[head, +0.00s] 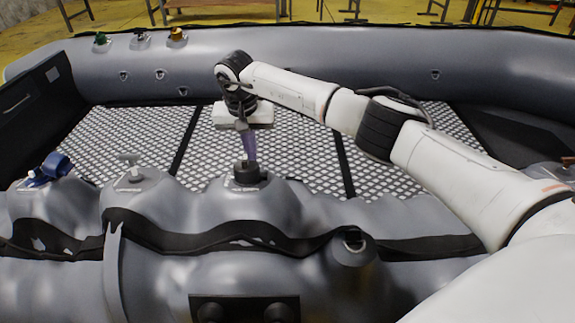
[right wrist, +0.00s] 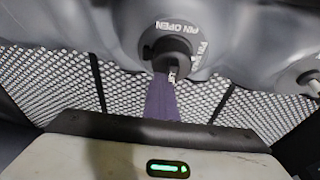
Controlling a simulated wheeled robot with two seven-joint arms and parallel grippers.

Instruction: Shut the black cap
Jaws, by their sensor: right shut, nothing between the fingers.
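A black cap (head: 248,174) sits on a valve on the near grey tube, left of the middle in the head view. It shows in the right wrist view as a round black piece (right wrist: 165,46) inside a ring with white lettering, part of which reads "PIN OPEN". My right gripper (head: 251,160) points down at it, with its purple fingers together and empty. In the right wrist view the fingertips (right wrist: 171,76) are at the edge of the black cap. I cannot tell whether they touch it or how far it is shut. My left gripper is not in view.
A blue valve piece (head: 53,166) and a grey T-shaped valve (head: 130,164) stand on the near tube to the left. Green (head: 100,39), black (head: 140,35) and orange (head: 177,35) caps line the far tube (head: 300,65). The patterned floor (head: 300,155) between the tubes is clear.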

